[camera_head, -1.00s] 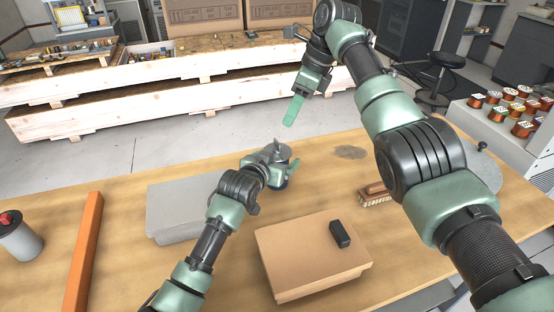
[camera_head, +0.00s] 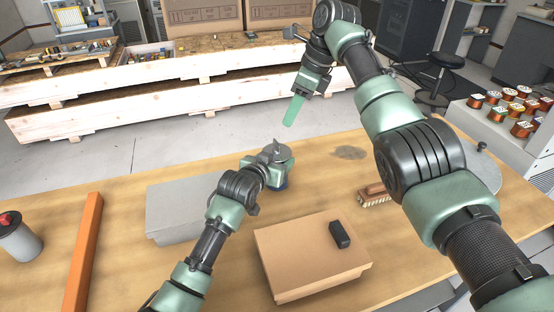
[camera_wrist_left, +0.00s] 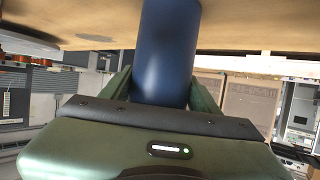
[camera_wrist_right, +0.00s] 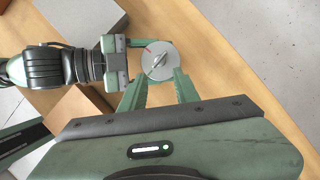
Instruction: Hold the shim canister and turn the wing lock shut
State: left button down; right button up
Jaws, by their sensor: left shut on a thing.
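The shim canister (camera_head: 283,153) stands upright on the workbench, with a dark blue body and a round grey lid. The wing lock (camera_head: 276,147) rises from the lid's middle; in the right wrist view the wing (camera_wrist_right: 159,62) lies diagonally across the lid. My left gripper (camera_head: 277,176) is shut on the canister's side. In the left wrist view the blue body (camera_wrist_left: 166,55) fills the space between its fingers. My right gripper (camera_head: 289,124) hangs above and beyond the canister, apart from it. In the right wrist view its fingers (camera_wrist_right: 160,80) are spread and empty.
A grey box (camera_head: 176,212) lies left of the canister, and a cardboard box (camera_head: 290,255) with a black block (camera_head: 340,234) lies in front. A brush (camera_head: 374,194) lies to the right. An orange bar (camera_head: 84,252) and a grey can (camera_head: 20,242) are far left.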

aim_at(277, 147)
grip_shut()
jog(key=d+f+n+y, duration=0.15)
jog(key=d+n, duration=0.25)
jog(key=n, duration=1)
jog(key=d+f+n+y, duration=0.15)
jog(key=d+n, duration=0.35)
jog(key=n, duration=0.8)
jog(key=shift+t, duration=0.3)
jog(key=x, duration=0.6)
jog(key=a+r+x, duration=0.1)
jog(key=x, duration=0.2)
jog(key=shift+w+a+f, duration=0.1)
jog(key=shift+w+a, duration=0.05)
jog(key=shift+w, duration=0.1)
jog(key=shift+s+a, duration=0.25)
jog(key=shift+a, duration=0.25)
jog(key=shift+s+a, duration=0.25)
jog(key=shift+a, duration=0.25)
jog(key=shift+s+a, duration=0.25)
jog(key=shift+a, duration=0.35)
